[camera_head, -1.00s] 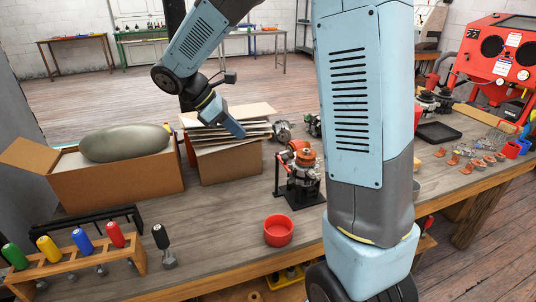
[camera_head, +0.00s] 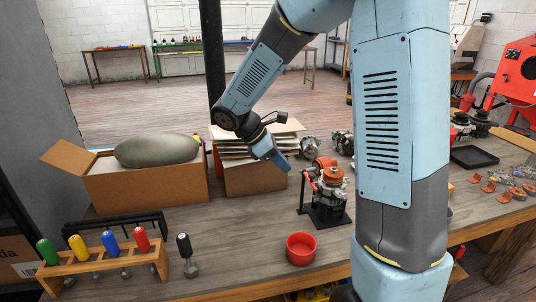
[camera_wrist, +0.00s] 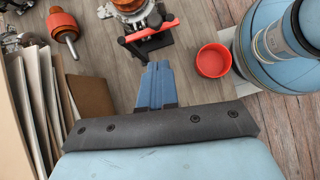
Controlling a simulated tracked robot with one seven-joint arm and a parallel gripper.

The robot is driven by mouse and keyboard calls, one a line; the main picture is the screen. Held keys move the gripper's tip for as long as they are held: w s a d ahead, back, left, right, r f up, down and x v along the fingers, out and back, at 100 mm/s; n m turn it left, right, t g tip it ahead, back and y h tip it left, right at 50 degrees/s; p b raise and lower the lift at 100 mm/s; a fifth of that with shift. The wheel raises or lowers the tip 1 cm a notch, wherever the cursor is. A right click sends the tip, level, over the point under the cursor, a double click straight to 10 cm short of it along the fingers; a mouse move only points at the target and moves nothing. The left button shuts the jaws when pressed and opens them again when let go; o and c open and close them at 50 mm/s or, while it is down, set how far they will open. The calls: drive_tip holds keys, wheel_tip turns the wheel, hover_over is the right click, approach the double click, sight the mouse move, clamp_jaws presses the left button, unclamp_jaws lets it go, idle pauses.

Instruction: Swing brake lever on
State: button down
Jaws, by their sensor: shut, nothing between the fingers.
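The alternator stand (camera_head: 327,215) has a black base and holds an alternator with a copper-orange top (camera_head: 333,174). A red lever bar (camera_wrist: 150,31) with dark parts below it crosses the near side of the stand in the wrist view. Red parts (camera_head: 305,185) also show on the stand's left side in the head view. My gripper (camera_head: 284,164) is shut and empty, to the left of the stand and above the bench. In the wrist view its blue fingertips (camera_wrist: 157,66) are together, pointing toward the red lever bar, with a small visible gap between.
A cardboard box of upright sheets (camera_head: 255,180) stands close beside my gripper. A red bowl (camera_head: 301,248) sits in front of the stand. An orange-ended rotor (camera_wrist: 62,24) lies near the sheets. A screwdriver rack (camera_head: 105,262) is at the front left.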

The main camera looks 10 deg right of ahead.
sight(310, 180)
drive_tip(key=shift+s+d+f, duration=0.15)
drive_tip(key=shift+d+f, duration=0.3)
drive_tip(key=shift+d, duration=0.45)
drive_tip(key=shift+s+d+f, duration=0.1)
drive_tip(key=shift+d+f, duration=0.3)
drive_tip(key=shift+d, duration=0.45)
drive_tip(key=shift+s+d+f, duration=0.15)
drive_tip(key=shift+d+f, duration=0.3)
drive_tip(key=shift+d, duration=0.45)
drive_tip(key=shift+a, duration=0.2)
drive_tip(key=shift+s+n, duration=0.1)
drive_tip(key=shift+n, duration=0.2)
